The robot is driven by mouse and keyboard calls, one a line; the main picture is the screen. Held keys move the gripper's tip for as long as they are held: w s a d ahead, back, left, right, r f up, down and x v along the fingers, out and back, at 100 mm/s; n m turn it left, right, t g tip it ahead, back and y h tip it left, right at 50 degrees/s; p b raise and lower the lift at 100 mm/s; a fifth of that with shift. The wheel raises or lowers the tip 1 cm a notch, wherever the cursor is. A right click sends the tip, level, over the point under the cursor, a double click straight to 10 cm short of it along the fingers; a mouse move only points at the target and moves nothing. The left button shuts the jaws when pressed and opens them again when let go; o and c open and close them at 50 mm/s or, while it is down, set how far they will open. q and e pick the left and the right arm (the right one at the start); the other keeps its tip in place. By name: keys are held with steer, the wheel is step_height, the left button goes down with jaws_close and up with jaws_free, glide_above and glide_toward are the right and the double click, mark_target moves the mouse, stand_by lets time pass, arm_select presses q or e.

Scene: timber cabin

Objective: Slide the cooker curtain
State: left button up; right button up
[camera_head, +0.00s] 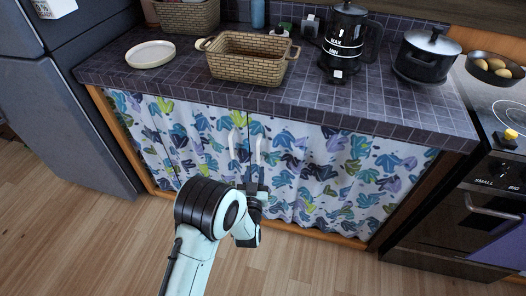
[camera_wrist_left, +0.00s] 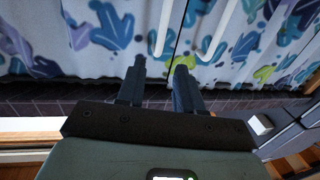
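The cooker curtain (camera_head: 315,165) hangs under the counter, white with blue, green and purple leaf shapes. It is in two panels, left (camera_head: 178,135) and right, that meet at a thin dark line. Two pale upright handles, left (camera_head: 231,145) and right (camera_head: 257,150), stand either side of that line. They also show in the left wrist view, as a left handle (camera_wrist_left: 161,25) and a right handle (camera_wrist_left: 218,32). My left gripper (camera_head: 252,172) is in front of the curtain, just below the handles. Its fingers (camera_wrist_left: 159,70) are apart with nothing between them. My right gripper is out of view.
The tiled counter (camera_head: 190,85) above carries a wicker basket (camera_head: 248,66), a plate (camera_head: 150,54), a black kettle (camera_head: 342,40) and a pot (camera_head: 426,55). A grey fridge (camera_head: 55,125) stands left, an oven (camera_head: 480,215) right. The wooden floor (camera_head: 90,240) in front is clear.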

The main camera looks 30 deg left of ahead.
mark_target(258, 150)
arm_select(q)
steer(key=b+x, duration=0.2)
steer(key=x, duration=0.9)
steer(key=shift+w+a+f, duration=0.15)
steer(key=shift+w+a, duration=0.05)
steer(key=shift+w, duration=0.1)
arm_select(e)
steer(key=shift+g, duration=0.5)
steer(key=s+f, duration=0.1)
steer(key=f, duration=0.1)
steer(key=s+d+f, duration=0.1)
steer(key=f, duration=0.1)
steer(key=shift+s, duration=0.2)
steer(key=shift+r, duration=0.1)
arm_select(q)
jaws_close()
